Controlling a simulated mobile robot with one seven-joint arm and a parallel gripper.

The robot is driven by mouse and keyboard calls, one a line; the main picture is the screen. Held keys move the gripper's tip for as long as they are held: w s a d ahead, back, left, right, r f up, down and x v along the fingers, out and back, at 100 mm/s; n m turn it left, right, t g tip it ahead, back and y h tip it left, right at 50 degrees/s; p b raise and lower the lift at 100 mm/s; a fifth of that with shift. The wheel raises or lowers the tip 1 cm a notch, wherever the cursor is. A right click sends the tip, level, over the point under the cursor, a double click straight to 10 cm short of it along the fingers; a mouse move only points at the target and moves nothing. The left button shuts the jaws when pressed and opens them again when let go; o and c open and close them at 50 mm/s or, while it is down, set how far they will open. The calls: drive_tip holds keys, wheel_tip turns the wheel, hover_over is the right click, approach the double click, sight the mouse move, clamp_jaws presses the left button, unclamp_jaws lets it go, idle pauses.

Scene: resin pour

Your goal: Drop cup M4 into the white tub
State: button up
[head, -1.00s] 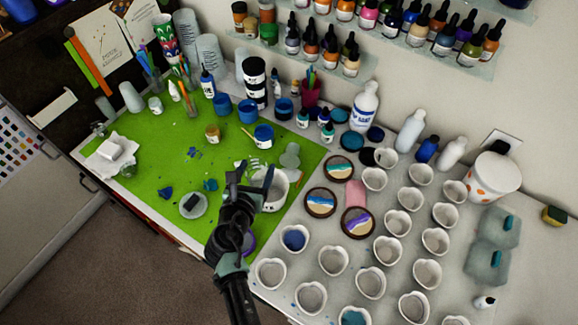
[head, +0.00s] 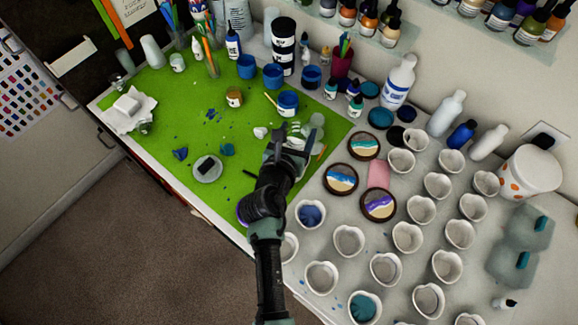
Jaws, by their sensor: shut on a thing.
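The held thing is almost wholly hidden by the gripper. It is taken to be cup M4, but no label can be read.
Rows of white cups (head: 407,237) fill the grey table on the right. Round coasters (head: 341,179) lie beside the mat. The mat's left middle (head: 170,110) is mostly clear.

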drive_tip(key=shift+f, duration=0.4)
drive_tip(key=o, duration=1.4)
drive_tip(key=shift+c, duration=0.2)
drive_tip(key=shift+s, duration=0.1)
drive_tip(key=b+v, duration=0.1)
drive_tip(key=v, duration=1.1)
drive_tip(key=shift+s+a+r, duration=0.2)
drive_tip(key=shift+s, duration=0.15)
